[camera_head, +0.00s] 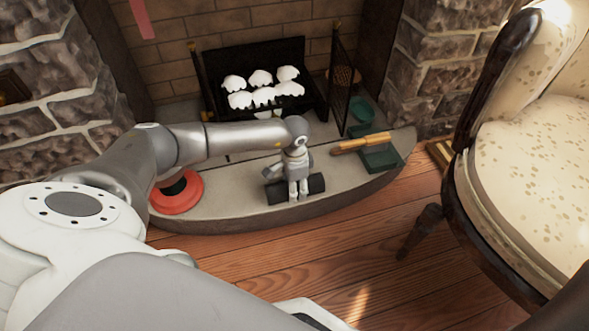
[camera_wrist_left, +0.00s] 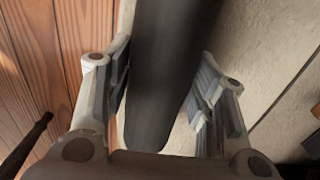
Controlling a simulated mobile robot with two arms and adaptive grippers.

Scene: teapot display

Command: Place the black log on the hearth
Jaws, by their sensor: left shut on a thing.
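The black log (camera_head: 316,184) is at the front middle of the pale stone hearth (camera_head: 235,198), lying lengthwise along its curved edge. My left gripper (camera_head: 298,193) comes down over the log from above and is shut on it. In the left wrist view the dark log (camera_wrist_left: 172,65) runs between the two fingers (camera_wrist_left: 163,90), with the hearth and wooden floor beneath. I cannot tell whether the log touches the hearth or is held just above it. My right gripper is not in view.
A red round object (camera_head: 178,204) sits at the hearth's left. A green tray (camera_head: 381,159) with a wooden-handled tool (camera_head: 362,143) is at its right. A black mesh screen (camera_head: 341,85) and grate stand behind. A cream armchair (camera_head: 535,170) stands on the right.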

